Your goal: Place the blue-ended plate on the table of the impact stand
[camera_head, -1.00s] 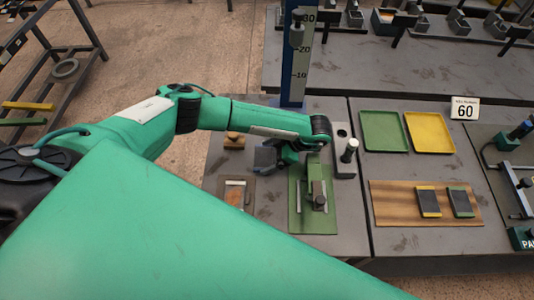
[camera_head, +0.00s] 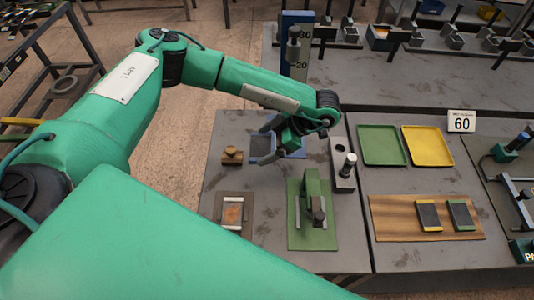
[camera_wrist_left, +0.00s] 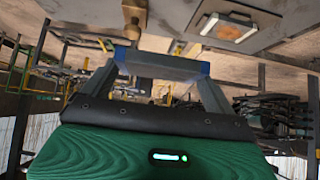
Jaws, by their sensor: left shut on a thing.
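My left gripper (camera_head: 286,138) is shut on the blue-ended plate (camera_head: 262,147), held above the grey bench. In the left wrist view the plate (camera_wrist_left: 165,66) lies crosswise between the fingers (camera_wrist_left: 165,82), with blue showing at both ends. The upright blue column with a height scale (camera_head: 297,40), apparently the impact stand, rises behind my left forearm. The forearm hides its lower part, and I cannot make out its table. My right gripper is not in view.
A green fixture on a green base (camera_head: 313,230), a framed orange-brown piece (camera_head: 233,213) and a wooden piece (camera_head: 232,155) stand on the bench. To the right are green (camera_head: 382,145) and yellow (camera_head: 428,146) trays, and a wooden board (camera_head: 390,222) with two dark plates.

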